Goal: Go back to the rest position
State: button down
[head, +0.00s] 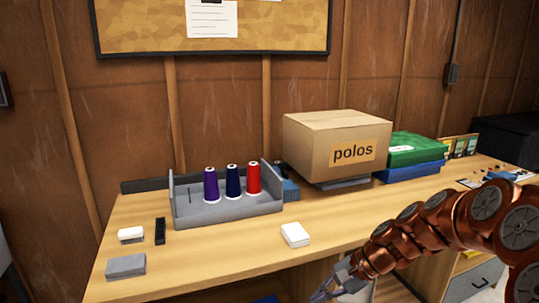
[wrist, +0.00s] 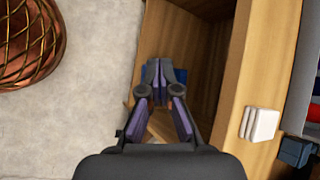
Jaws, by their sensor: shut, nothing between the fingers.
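My gripper (head: 333,284) is at the bottom of the head view, in front of the desk's front edge and below its top. In the wrist view my gripper (wrist: 158,72) points down with its fingers together and nothing held. Below it is an open wooden compartment of the desk (wrist: 200,45), with something blue partly hidden behind the fingers. My copper-coloured arm reaches in from the right of the head view.
A grey rack (head: 230,208) holds purple, navy and red thread cones. A white stack (head: 295,234) lies near the desk edge. A "polos" box (head: 335,143) and a green case (head: 413,149) stand behind. A woven copper basket (wrist: 28,40) is on the floor.

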jog(key=s+d+r+n+h+p, duration=0.2)
jog(key=s+r+p, duration=0.3)
jog(key=s, duration=0.4)
jog(key=s+d+r+n+g+h+p, duration=0.1)
jog(key=s+d+r+n+h+p, duration=0.1)
jog(key=s+r+p, duration=0.4)
jog(key=s+d+r+n+g+h+p, duration=0.1)
jog(key=s+r+n+h+p, duration=0.3)
jog(key=s+r, duration=0.4)
jog(key=s+d+n+p, duration=0.1)
jog(key=s, duration=0.5)
jog(key=shift+d+r+n, duration=0.25)
jog(key=shift+n, duration=0.05)
jog(key=shift+s, duration=0.1)
